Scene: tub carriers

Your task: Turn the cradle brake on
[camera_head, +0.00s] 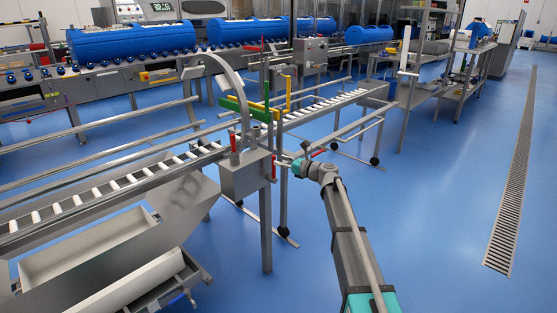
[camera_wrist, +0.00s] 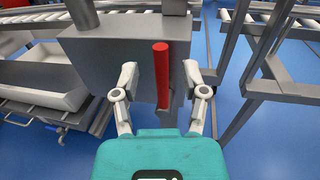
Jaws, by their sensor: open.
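A red lever (camera_wrist: 161,75) stands upright at the front of a grey metal box (camera_wrist: 105,55) in the wrist view. My gripper (camera_wrist: 160,72) is open, with one finger on each side of the lever and gaps between. In the head view the grey box (camera_head: 243,178) sits on a post at the end of the roller conveyor. A red handle (camera_head: 273,168) shows on its right side, and another red handle (camera_head: 233,143) stands at its left. My gripper (camera_head: 287,163) reaches the box from the right. No label tells which handle is the cradle brake.
A curved grey arm (camera_head: 228,78), a green bar (camera_head: 238,108) and a yellow bar (camera_head: 262,108) stand above the box. A second roller conveyor (camera_head: 325,108) lies behind. A white trough (camera_head: 90,248) is at the lower left.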

